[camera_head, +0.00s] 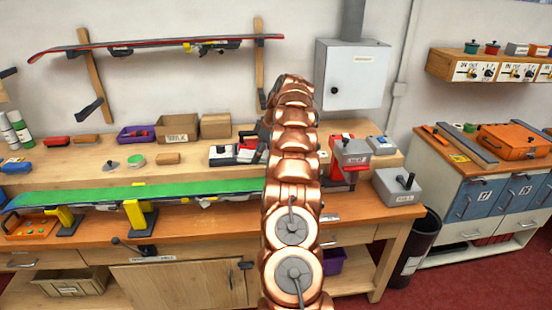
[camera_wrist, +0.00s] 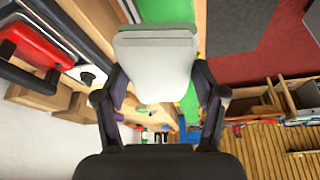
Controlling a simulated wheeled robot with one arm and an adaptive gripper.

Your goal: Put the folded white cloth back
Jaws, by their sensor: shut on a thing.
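The folded white cloth (camera_wrist: 155,60) fills the upper middle of the wrist view, with a pale grey-green upper edge. My gripper (camera_wrist: 158,82) has its two dark fingers on either side of the cloth and is shut on it. In the head view my copper arm reaches up over the bench, and both the gripper and the cloth are hidden behind it.
A green-based ski (camera_head: 150,192) lies along the bench front on yellow vises (camera_head: 138,214). A red machine (camera_head: 350,155) and a grey box (camera_head: 398,186) stand right of my arm. Cardboard boxes (camera_head: 178,128) line the back. A dark bin (camera_head: 417,245) stands beside the bench.

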